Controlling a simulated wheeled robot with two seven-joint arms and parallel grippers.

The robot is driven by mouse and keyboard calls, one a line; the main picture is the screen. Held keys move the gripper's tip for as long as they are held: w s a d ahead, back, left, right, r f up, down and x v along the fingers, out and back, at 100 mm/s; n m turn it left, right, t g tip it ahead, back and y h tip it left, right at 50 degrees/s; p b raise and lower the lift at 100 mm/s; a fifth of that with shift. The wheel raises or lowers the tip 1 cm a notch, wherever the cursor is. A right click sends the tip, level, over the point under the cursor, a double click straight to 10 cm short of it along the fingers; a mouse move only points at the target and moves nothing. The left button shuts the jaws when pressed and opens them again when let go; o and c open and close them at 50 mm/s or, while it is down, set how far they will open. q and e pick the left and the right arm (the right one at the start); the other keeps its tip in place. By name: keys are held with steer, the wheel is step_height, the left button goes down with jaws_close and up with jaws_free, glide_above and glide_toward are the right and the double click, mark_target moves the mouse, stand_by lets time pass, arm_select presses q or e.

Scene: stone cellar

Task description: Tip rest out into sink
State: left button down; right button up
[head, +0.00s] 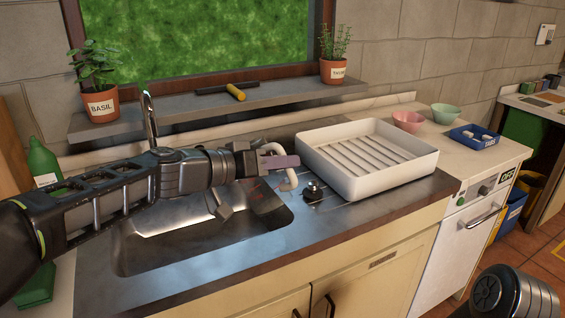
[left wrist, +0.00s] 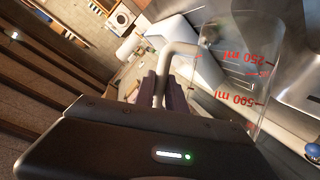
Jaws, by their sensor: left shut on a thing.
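A clear measuring jug (left wrist: 237,75) with red 250 ml and 500 ml marks fills the right of the left wrist view. Its pale handle (left wrist: 180,50) also shows in the head view (head: 291,183). My left gripper (head: 284,165) is shut on this handle, its purplish fingers around it in the left wrist view (left wrist: 162,92). The jug's body is hard to make out in the head view, over the right part of the sink. The steel sink (head: 165,258) lies below my left arm. I cannot tell how much liquid the jug holds. My right gripper is out of view.
A white ribbed tray (head: 400,178) stands right of the sink, with a small metal knob-like thing (head: 314,190) between. The tap (head: 149,112) rises behind my arm. A green bottle (head: 42,160) stands at left. Bowls (head: 408,121) and a blue tray (head: 474,138) are farther right.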

arm_select(q)
steer(key=shift+d+r+m+y, duration=0.15)
steer(key=shift+m+y, duration=0.35)
steer(key=shift+m, duration=0.3)
steer(key=shift+w+a+r+m+y+p, duration=0.15)
steer(key=shift+a+m+y+p, duration=0.3)
steer(key=shift+m+y+p, duration=0.5)
steer(key=shift+a+f+m, duration=0.15)
steer(key=shift+f+m, duration=0.05)
steer(key=shift+m, duration=0.15)
